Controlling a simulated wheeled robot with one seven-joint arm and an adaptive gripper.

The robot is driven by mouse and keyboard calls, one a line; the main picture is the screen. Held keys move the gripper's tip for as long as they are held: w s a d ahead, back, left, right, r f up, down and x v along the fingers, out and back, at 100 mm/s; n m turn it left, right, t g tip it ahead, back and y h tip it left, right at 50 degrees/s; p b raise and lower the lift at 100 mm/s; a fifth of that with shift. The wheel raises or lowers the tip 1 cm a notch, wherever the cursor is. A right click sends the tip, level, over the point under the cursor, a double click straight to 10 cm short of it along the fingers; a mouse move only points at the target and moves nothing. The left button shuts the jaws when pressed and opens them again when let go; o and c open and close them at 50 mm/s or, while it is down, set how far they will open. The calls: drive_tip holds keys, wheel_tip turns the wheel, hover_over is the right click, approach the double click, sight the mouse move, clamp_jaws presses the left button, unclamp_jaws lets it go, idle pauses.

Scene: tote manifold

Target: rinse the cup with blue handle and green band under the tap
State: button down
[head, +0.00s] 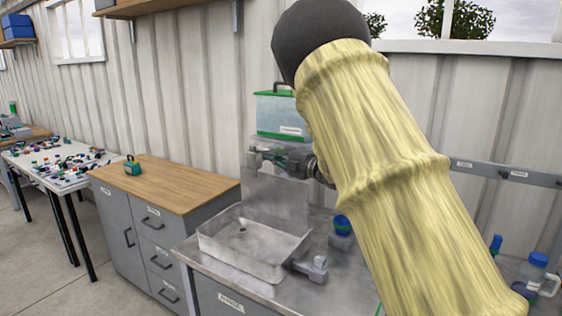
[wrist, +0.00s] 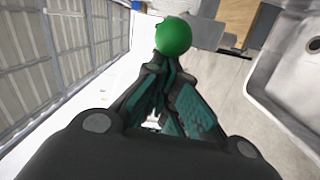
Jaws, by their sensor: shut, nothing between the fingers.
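I cannot make out a cup with a blue handle and green band for certain in either view. A small blue-and-grey item (head: 342,226) stands on the counter right of the sink, partly behind my arm; its form is unclear. The metal sink basin (head: 213,246) shows empty, and its edge appears at the right of the wrist view (wrist: 262,75). My gripper (head: 258,158) is shut and empty, in front of the metal backsplash above the sink. In the wrist view, a round green knob (wrist: 174,36) lies at my fingertips; whether they touch is unclear. The tap outlet is not clearly visible.
A clear tote with green trim (head: 280,115) stands behind my gripper. A grey fitting (head: 312,268) sits at the sink's right front. A blue-lidded jug (head: 537,275) and blue bottle (head: 495,245) are far right. A wooden-topped cabinet (head: 170,183) is left, mostly clear.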

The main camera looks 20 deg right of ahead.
drive_tip(key=shift+w+d+b, duration=0.15)
drive_tip(key=shift+d+b, duration=0.3)
drive_tip(key=shift+b, duration=0.1)
